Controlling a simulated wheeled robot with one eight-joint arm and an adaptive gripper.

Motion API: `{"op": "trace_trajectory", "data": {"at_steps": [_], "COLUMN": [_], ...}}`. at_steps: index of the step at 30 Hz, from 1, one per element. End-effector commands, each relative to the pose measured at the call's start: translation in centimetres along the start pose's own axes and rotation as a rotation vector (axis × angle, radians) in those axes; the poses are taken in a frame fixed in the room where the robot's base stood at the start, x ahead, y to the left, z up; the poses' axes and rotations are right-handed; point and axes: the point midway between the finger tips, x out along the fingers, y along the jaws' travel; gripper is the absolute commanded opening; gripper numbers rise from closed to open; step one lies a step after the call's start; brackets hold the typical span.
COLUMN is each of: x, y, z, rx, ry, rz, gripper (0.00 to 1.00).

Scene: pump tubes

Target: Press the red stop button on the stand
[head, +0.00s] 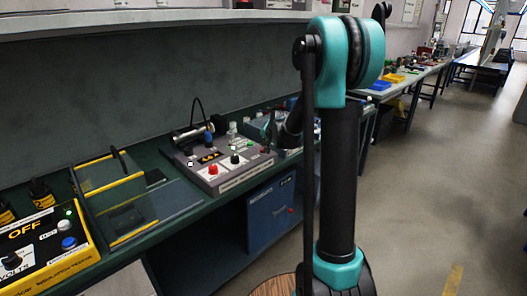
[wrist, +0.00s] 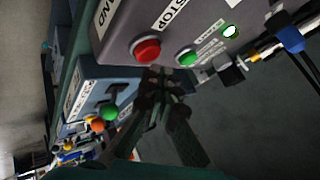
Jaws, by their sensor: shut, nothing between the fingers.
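The red stop button (wrist: 146,50) is a round red cap on a grey panel (wrist: 118,48) in the wrist view, beside a STOP label (wrist: 172,14). A green button (wrist: 187,57) sits to its right on the same panel. My gripper (wrist: 155,76) is shut and empty. Its dark fingertips show just below the red button in the picture, close to it; I cannot tell whether they touch. In the head view my upright arm hides part of the bench, and I cannot make out the stop button there for certain.
A lit green lamp (wrist: 231,31) and cables are right of the buttons. A blue-grey box (wrist: 92,98) with green and orange knobs lies left of my fingers. The head view shows a grey control unit (head: 225,181), a clear guard (head: 110,187) and a yellow tester (head: 82,262).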

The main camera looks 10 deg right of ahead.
Motion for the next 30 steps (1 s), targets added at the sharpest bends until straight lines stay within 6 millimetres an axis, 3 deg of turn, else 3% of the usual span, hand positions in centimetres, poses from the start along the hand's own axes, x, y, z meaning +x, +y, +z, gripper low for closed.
{"op": "trace_trajectory", "data": {"at_steps": [30], "x": [0.66], "y": [0.48], "z": [0.48], "rx": [0.000], "ry": [0.000], "rz": [0.000], "gripper": [0.00]}}
